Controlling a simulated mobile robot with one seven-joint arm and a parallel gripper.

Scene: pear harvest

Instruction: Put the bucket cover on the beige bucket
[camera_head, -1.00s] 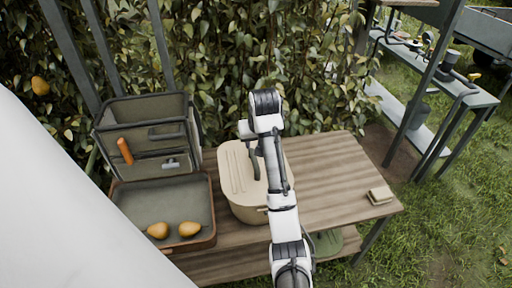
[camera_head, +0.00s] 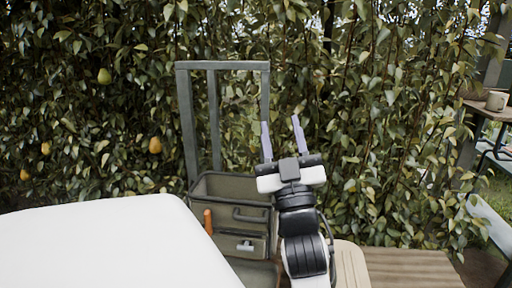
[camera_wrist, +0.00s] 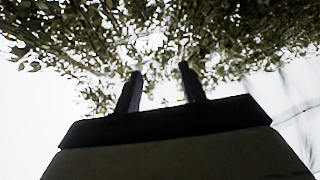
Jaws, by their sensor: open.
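The beige, ridged bucket cover (camera_head: 349,268) shows at the bottom edge of the head view, right of my arm. It appears to lie on the beige bucket, as it does in the earlier head frame. The bucket's body is out of view below the frame, so the fit of its rim cannot be seen now. My gripper (camera_head: 281,120) is raised well above and to the left of the cover, fingers pointing up, open and empty. In the wrist view my gripper (camera_wrist: 160,70) shows two spread fingers against leaves and bright sky.
A wooden table (camera_head: 410,270) extends right of the cover with a bare top. An open toolbox (camera_head: 233,205) with an orange-handled tool stands left of my arm. A leafy hedge with pears (camera_head: 155,145) fills the back. A shelf with a mug (camera_head: 496,101) stands at far right.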

